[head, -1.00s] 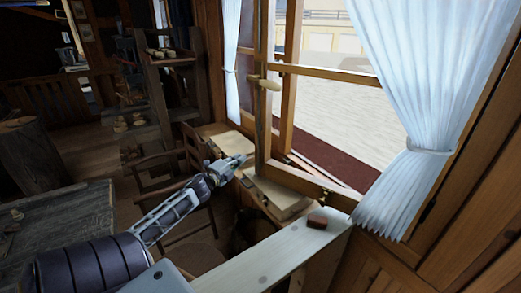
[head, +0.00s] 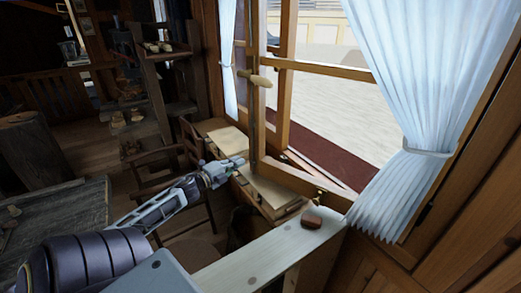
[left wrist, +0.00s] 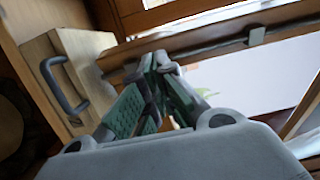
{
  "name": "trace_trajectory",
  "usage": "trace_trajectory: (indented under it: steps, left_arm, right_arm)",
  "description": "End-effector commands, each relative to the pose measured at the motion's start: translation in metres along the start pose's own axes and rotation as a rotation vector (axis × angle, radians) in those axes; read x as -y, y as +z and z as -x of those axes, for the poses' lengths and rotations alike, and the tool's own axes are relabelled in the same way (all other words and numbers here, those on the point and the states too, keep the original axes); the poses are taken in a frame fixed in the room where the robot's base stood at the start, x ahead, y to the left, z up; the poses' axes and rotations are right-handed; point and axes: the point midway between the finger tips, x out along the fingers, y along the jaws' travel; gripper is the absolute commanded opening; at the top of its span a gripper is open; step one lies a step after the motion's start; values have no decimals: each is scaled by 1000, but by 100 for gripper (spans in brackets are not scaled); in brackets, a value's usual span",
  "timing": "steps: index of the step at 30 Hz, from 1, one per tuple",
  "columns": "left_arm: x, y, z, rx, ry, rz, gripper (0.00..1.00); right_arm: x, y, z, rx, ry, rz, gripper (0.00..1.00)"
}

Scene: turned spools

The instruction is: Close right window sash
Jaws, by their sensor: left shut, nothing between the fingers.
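The right window sash (head: 300,184) is a wooden-framed glass pane standing open at an angle into the room. A wooden handle (head: 260,79) sticks out from its free upright edge. My left gripper (head: 241,162) is shut and empty, just left of the lower part of that upright. I cannot tell whether it touches the wood. In the left wrist view, the shut fingertips (left wrist: 158,62) are in front of a wooden frame bar (left wrist: 215,42) with a small metal fitting. My right gripper is not in view.
Pale boxes (head: 272,195) lie below the sash, one with a dark handle (left wrist: 65,88). A light curtain (head: 425,110) is tied back at right. A small reddish-brown block (head: 311,219) lies on a pale plank (head: 265,250). A chair (head: 180,165) stands left of my gripper.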

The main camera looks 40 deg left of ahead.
Motion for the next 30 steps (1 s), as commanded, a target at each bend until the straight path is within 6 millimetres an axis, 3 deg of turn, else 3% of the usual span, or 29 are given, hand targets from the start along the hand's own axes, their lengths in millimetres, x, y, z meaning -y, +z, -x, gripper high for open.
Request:
trace_trajectory:
  steps: [16, 30]
  left_arm:
    - [1, 0, -28, 0, -2, -1, 0]
    - [1, 0, -57, 1, -1, 0, 0]
  right_arm:
    - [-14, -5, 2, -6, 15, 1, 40]
    - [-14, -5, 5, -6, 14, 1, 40]
